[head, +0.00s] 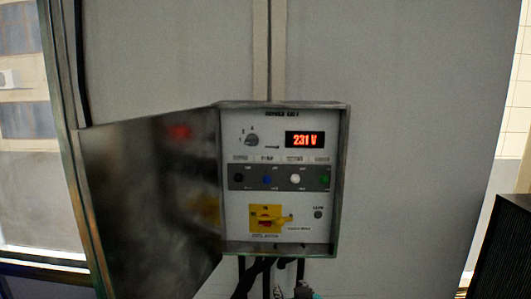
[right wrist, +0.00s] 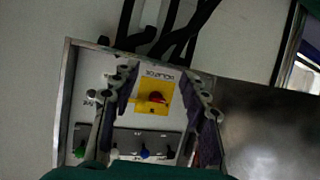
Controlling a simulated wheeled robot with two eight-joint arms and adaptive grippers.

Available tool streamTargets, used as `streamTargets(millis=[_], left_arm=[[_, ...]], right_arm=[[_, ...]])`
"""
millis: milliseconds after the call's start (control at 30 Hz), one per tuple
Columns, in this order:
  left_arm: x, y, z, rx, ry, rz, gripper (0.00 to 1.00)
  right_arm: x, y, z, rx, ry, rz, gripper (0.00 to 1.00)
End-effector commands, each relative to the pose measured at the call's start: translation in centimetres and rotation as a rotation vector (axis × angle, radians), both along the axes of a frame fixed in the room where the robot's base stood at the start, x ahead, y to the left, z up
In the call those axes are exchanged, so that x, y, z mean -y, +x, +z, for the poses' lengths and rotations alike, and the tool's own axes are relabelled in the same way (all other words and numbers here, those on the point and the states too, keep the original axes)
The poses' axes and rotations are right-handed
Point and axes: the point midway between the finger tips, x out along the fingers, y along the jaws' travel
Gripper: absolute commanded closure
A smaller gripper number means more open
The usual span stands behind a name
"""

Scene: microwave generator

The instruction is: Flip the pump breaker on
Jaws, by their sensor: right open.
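The breaker row (head: 279,178) is a dark strip on the panel inside an open grey box. Black, blue, white and green levers sit along it. The blue pump breaker (head: 267,180) is second from the left, under a label that seems to read PUMP; it shows in the right wrist view (right wrist: 144,153), where the panel is upside down. Its exact lever position is too small to tell. My right gripper (right wrist: 160,80) is open and empty, its fingers either side of the yellow isolator in that picture. In the head view only a dark piece of it (head: 304,290) shows below the box. My left gripper is out of view.
The box door (head: 150,200) stands open to the left. A red display (head: 305,139) reads 231 V above the row. A yellow isolator with a red-and-yellow handle (head: 266,218) sits below it. Dark cables (right wrist: 165,30) leave the box's bottom. A window is at far left.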

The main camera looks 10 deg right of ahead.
Motion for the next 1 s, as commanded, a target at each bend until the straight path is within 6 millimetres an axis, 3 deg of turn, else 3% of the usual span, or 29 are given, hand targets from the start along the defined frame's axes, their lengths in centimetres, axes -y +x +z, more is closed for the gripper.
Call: streamTargets(millis=[33,200,300,400,500,667,1000], left_arm=[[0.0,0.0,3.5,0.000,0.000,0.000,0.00],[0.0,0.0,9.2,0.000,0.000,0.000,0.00],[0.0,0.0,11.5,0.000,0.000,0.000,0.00],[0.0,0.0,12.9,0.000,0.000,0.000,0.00],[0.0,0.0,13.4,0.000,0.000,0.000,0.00],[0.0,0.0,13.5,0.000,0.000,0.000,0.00],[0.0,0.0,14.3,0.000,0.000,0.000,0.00]], right_arm=[[0.0,2.0,4.8,0.053,-0.004,0.003,0.55],[-0.5,7.5,14.6,0.239,-0.012,0.026,0.55],[-0.9,9.7,18.6,0.323,-0.015,0.043,0.55],[-1.2,11.1,21.1,0.381,-0.015,0.056,0.55],[-1.4,11.8,22.1,0.411,-0.016,0.064,0.55],[-1.5,13.1,22.3,0.422,-0.017,0.067,0.55],[-1.5,18.3,22.3,0.420,-0.016,0.067,0.55]])
